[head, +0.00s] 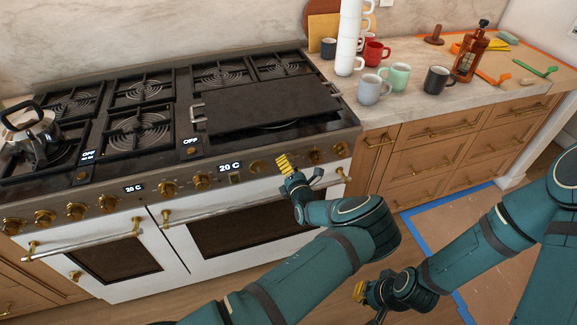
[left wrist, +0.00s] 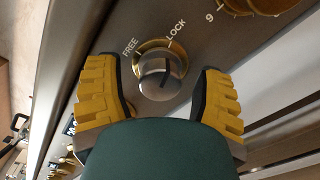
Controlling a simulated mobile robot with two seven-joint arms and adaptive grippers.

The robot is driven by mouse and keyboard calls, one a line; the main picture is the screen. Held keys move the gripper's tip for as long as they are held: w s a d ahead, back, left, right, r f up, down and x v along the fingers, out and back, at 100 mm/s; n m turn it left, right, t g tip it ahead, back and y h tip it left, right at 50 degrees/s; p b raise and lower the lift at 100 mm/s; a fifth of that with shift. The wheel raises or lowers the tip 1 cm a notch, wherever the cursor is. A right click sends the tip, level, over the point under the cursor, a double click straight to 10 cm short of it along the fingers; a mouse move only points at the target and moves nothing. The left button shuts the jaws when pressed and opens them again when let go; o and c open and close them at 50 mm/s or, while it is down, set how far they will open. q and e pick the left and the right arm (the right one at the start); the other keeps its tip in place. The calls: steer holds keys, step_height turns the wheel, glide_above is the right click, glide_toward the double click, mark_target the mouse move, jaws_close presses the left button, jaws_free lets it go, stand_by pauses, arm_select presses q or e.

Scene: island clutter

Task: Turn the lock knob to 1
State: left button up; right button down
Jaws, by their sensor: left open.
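The lock knob (left wrist: 160,72) is a round silver knob with a dark pointer line, on the stove's front panel in the left wrist view. The words FREE and LOCK stand beside it, and the pointer lies towards the LOCK side. My left gripper (left wrist: 164,95) is open, with one yellow finger on each side of the knob; I cannot tell whether they touch it. In the head view my left gripper (head: 284,164) is at the stove's front panel and hides the knob. My right gripper (head: 364,292) hangs low above the floor, and its opening is unclear.
Brass knobs (head: 313,157) line the stove front beside my left gripper. Oven handles (head: 233,206) stick out below. A griddle plate (head: 262,104) and a kettle (head: 30,133) are on the stove. Mugs (head: 373,88) and a bottle (head: 470,55) stand on the right counter.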

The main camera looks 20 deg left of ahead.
arm_select(q)
steer(key=v, duration=1.2)
steer(key=shift+a, duration=0.1)
